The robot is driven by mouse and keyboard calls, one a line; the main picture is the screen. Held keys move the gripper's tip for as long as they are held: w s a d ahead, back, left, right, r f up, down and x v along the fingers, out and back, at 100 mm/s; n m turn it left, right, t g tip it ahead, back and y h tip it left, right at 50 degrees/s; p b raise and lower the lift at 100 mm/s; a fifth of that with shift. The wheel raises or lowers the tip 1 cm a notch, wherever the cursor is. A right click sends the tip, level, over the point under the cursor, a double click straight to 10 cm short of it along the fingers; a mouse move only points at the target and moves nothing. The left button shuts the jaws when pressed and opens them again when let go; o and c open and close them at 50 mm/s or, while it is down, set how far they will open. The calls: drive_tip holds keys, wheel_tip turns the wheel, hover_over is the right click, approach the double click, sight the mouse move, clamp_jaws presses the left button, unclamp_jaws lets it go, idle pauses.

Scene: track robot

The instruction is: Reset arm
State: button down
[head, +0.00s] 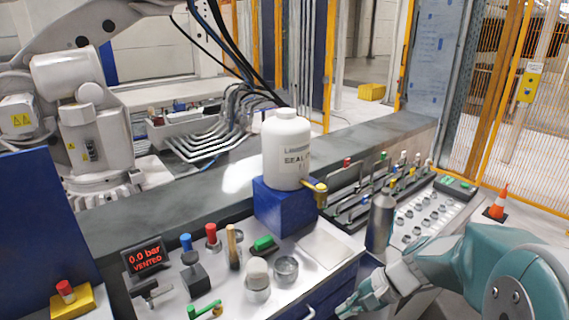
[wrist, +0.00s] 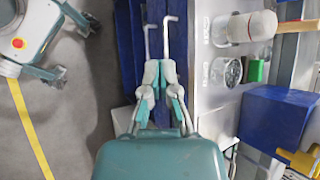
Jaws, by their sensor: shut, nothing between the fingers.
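My gripper (head: 350,306) is low at the bottom right of the head view, in front of the workbench's blue drawer front. My teal arm reaches in from the right edge. In the wrist view my gripper (wrist: 160,68) has its grey and teal fingers together with nothing between them. It points toward the blue drawer fronts (wrist: 128,45) and their pale bar handles (wrist: 167,35), beside the bench top. I cannot tell how far the fingertips are from the handles.
On the bench stand a white bottle (head: 286,150) on a blue block (head: 283,208), a grey metal bottle (head: 380,222), a metal cup (head: 286,269) and several coloured-handled tools. A display (head: 146,257) reads "0.0 bar VENTED". An orange cone (head: 497,204) stands at right.

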drive_tip(key=s+d+r+n+t+h, duration=0.3)
drive_tip(key=s+r+n+t+h, duration=0.2)
drive_tip(key=s, duration=0.9)
drive_tip(key=shift+r+n+h, duration=1.8)
drive_tip(key=shift+r, duration=0.8)
